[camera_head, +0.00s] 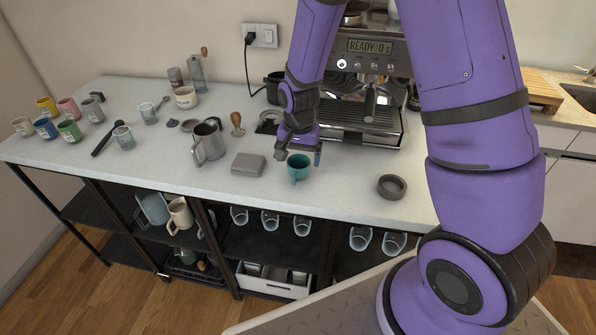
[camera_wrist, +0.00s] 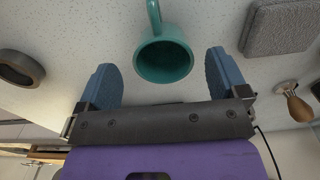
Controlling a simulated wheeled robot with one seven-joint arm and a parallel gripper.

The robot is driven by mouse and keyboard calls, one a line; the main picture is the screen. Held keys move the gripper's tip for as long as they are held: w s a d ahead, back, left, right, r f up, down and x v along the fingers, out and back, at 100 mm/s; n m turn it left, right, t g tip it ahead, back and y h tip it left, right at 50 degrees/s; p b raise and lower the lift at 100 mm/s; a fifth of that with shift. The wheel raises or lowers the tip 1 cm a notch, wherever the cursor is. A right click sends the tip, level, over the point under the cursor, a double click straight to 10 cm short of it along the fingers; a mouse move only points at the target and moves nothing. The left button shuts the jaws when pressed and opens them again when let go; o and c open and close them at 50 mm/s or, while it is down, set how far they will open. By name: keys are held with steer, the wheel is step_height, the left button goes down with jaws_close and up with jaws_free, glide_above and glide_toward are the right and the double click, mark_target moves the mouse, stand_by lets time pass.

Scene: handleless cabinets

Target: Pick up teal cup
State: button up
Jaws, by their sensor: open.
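The teal cup (camera_head: 298,170) stands upright on the white counter (camera_head: 225,181), near its front edge and in front of the coffee machine. In the wrist view the teal cup (camera_wrist: 164,57) shows its open mouth, with its handle pointing to the top of the picture. My gripper (camera_head: 299,150) is just behind the cup in the head view. In the wrist view my gripper (camera_wrist: 166,80) is open, with one blue finger on each side of the cup. Both fingers are apart from the cup, and nothing is held.
A grey square block (camera_head: 248,164) lies left of the cup, with a metal pitcher (camera_head: 208,144) beyond it. A dark ring (camera_head: 391,187) lies to the right. The coffee machine (camera_head: 365,90) stands behind. Several mugs (camera_head: 68,130) stand at the far left.

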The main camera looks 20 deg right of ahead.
mark_target(298, 166)
steer(key=shift+w+f, duration=0.15)
steer(key=shift+f, duration=2.3)
steer(key=c, duration=0.9)
steer(key=shift+c, duration=0.2)
steer(key=shift+r, duration=0.1)
steer(key=shift+r, duration=0.4)
steer(key=r, duration=0.2)
steer(key=shift+s+d+r, duration=0.2)
steer(key=shift+d+r, duration=0.1)
steer(key=shift+r, duration=0.1)
steer(key=s+d, duration=0.2)
steer(key=d, duration=0.2)
steer(key=s+d+r, duration=0.1)
steer(key=s+d, duration=0.2)
steer(key=d, duration=0.1)
steer(key=s+d, duration=0.2)
steer(key=d, duration=0.3)
steer(key=shift+s+d+r, duration=0.1)
steer(key=shift+s+r, duration=0.1)
steer(key=shift+s, duration=0.15)
